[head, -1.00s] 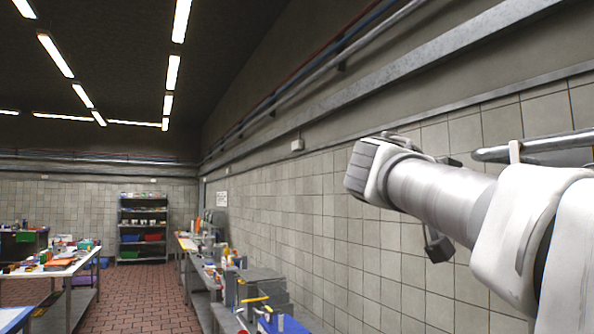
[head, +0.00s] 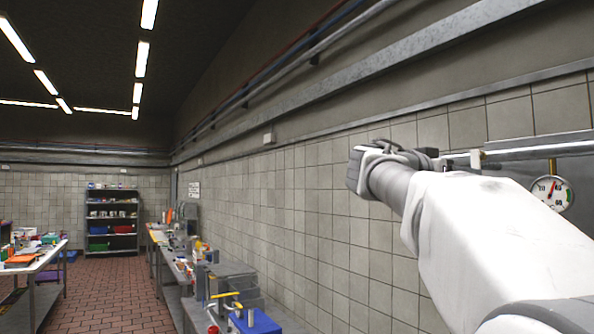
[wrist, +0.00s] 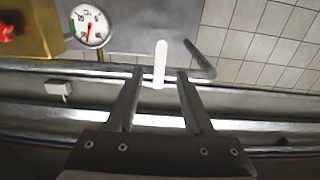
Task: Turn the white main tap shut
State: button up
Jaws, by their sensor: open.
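The white main tap (wrist: 160,62) shows in the wrist view as a narrow white lever in front of a grey metal panel (wrist: 130,20). My gripper (wrist: 160,74) is open, with one finger on each side of the lever's line. Gaps show on both sides, and I cannot tell how deep the lever sits between the fingertips. In the head view my gripper (head: 455,160) is up by the wall, and the white tap (head: 477,158) shows just right of it at the end of a pipe (head: 540,145). My arm hides part of this area.
A round gauge (wrist: 90,25) and a brass-coloured box with a red glow (wrist: 30,35) are beside the tap; the gauge also shows in the head view (head: 553,192). A grey bent bar (wrist: 200,62) is close to one finger. A blue box (head: 255,321) stands on the bench below.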

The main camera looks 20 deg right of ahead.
jog(key=p+x, duration=0.2)
jog(key=x, duration=0.5)
jog(key=shift+d, duration=0.15)
jog(key=shift+f, duration=0.1)
grip_shut()
dwell(1.1)
